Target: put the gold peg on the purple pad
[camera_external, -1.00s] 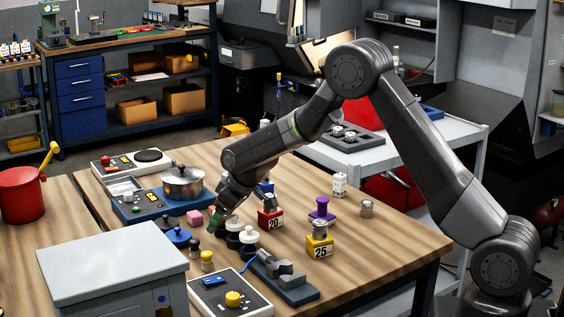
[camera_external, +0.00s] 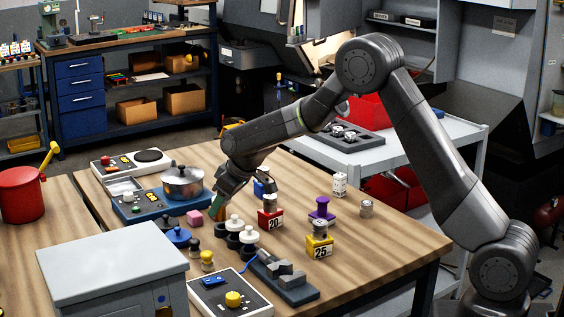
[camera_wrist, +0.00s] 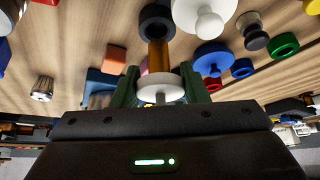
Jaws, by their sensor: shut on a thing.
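My gripper (camera_wrist: 160,90) is shut on the gold peg (camera_wrist: 158,52), whose gold shaft shows between the green fingers in the wrist view. A white disc with a small knob sits at its near end, and a dark ring (camera_wrist: 157,15) shows at its far end; I cannot tell if they touch. In the external view, my gripper (camera_external: 218,208) is over the wooden table, left of the white-topped pieces, and largely hides the peg. The purple pad (camera_external: 322,217) is right of it, beyond the red block, with a purple spool-shaped piece standing on it.
White-topped pieces (camera_external: 250,234) stand close right of my gripper. A red block marked 20 (camera_external: 270,219) and a yellow block marked 25 (camera_external: 319,247) stand between them and the table's right side. A pot (camera_external: 182,182) is left.

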